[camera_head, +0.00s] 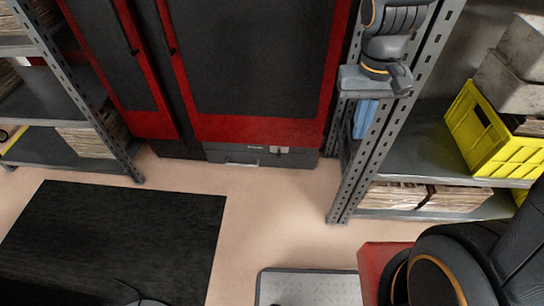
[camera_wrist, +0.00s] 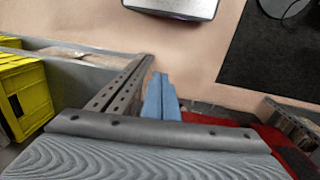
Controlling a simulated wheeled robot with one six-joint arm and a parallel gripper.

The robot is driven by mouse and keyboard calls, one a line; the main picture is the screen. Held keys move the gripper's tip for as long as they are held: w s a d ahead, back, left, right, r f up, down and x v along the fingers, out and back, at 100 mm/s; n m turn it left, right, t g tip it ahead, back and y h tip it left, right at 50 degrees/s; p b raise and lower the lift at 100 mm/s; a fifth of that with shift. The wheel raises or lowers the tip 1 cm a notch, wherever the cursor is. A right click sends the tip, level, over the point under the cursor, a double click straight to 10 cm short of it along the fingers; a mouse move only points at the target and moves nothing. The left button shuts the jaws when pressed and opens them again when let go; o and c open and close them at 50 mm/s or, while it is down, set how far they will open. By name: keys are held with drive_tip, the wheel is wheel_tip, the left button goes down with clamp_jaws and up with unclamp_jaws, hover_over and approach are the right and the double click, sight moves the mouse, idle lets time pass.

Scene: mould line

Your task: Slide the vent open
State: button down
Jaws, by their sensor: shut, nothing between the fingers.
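My gripper (camera_head: 362,130) hangs at the upper right of the head view, beside a grey perforated shelf post. Its two blue fingers point down. In the wrist view the fingers (camera_wrist: 161,82) lie together, shut and empty, at the middle. No vent can be clearly made out in either view. A grey unit with a small black knob (camera_head: 260,155) sits at the foot of the red and black cabinet (camera_head: 262,60), left of my gripper. I cannot tell whether it holds the vent.
The metal shelf post (camera_head: 375,150) stands close to my gripper. The right shelf holds a yellow crate (camera_head: 490,135), grey blocks (camera_head: 510,80) and stacked boards (camera_head: 425,196). Another shelf (camera_head: 85,100) stands left. A black mat (camera_head: 115,240) lies on the open floor (camera_head: 270,215).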

sight(279, 153)
drive_tip(key=w+a+f+h+b, duration=0.1)
drive_tip(key=w+a+f+b, duration=0.3)
drive_tip(key=w+f+b, duration=0.3)
drive_tip(key=w+a+f+t+h+b, duration=0.1)
drive_tip(key=w+a+f+b, duration=0.3)
drive_tip(key=w+f, duration=0.4)
drive_tip(key=w+a+f+b, duration=0.3)
drive_tip(key=w+f+b, duration=0.35)
drive_tip(key=f, duration=0.25)
drive_tip(key=w+a+f+t+b, duration=0.1)
drive_tip(key=w+a+f+b, duration=0.3)
drive_tip(key=a+f+b, duration=0.1)
drive_tip(key=w+a+f+t+h+b, duration=0.1)
drive_tip(key=w+a+f+b, duration=0.4)
drive_tip(key=f, duration=0.5)
drive_tip(key=w+a+f+t+b, duration=0.1)
drive_tip(key=w+a+f+b, duration=0.4)
drive_tip(key=a+f, duration=0.2)
drive_tip(key=shift+a+f, duration=0.35)
drive_tip(key=shift+f, duration=0.3)
